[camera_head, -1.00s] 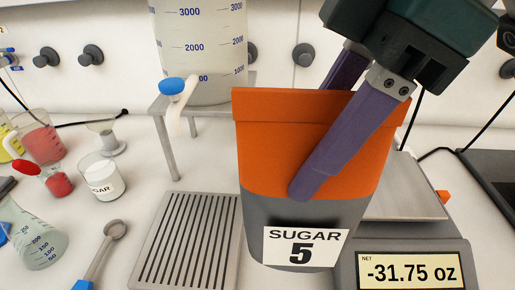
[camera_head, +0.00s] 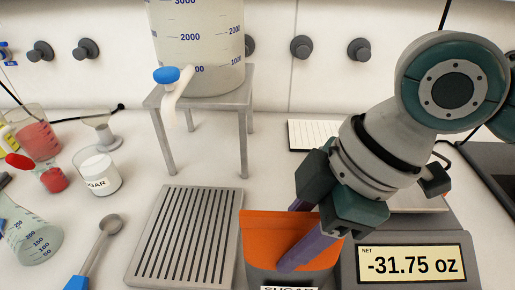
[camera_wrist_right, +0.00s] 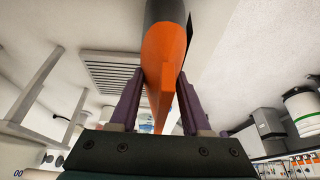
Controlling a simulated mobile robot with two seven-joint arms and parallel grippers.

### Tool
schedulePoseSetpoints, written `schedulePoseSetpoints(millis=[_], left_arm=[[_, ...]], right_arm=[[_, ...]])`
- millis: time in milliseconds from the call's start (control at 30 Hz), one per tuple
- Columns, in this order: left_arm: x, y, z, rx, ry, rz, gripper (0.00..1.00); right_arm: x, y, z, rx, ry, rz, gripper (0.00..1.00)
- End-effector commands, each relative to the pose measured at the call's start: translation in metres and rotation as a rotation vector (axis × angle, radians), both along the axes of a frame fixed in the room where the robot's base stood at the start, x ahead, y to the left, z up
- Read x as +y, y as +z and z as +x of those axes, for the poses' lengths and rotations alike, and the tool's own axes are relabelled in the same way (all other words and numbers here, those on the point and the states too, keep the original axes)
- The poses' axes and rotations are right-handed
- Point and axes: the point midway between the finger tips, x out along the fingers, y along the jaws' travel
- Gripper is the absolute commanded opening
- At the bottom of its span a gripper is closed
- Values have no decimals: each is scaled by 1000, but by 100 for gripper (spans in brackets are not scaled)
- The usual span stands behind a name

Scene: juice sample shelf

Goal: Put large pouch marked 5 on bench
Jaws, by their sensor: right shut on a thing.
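The large pouch (camera_head: 262,232), orange on top and dark grey below, is at the bottom edge of the head view. Only the top of its SUGAR label shows; the number and the pouch's base are cut off. My right gripper (camera_head: 306,240) is shut on its orange top edge. In the right wrist view, both purple fingers (camera_wrist_right: 158,108) flank the pouch (camera_wrist_right: 163,50). The bench (camera_head: 140,145) is white; whether the pouch touches it cannot be told. My left gripper is not in view.
A slotted metal tray (camera_head: 187,240) lies just left of the pouch. A scale (camera_head: 410,265) reading -31.75 oz is close on the right. A large container (camera_head: 200,60) with a blue tap stands on a metal stand behind. A sugar jar (camera_head: 98,172) and several glass vessels are at left.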

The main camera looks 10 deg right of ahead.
Motion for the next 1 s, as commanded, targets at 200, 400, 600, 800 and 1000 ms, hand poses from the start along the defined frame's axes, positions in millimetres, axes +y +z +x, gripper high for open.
schedulePoseSetpoints(millis=[200,400,600,800,1000], left_arm=[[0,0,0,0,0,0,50],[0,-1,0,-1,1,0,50],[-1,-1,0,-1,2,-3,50],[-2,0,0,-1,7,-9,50],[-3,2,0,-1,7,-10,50]], right_arm=[[1,2,1,-4,0,4,0],[0,-2,0,-1,0,1,55],[0,-2,0,-1,0,1,77],[0,-2,0,-1,-1,0,77],[-4,11,1,-5,-3,1,77]])
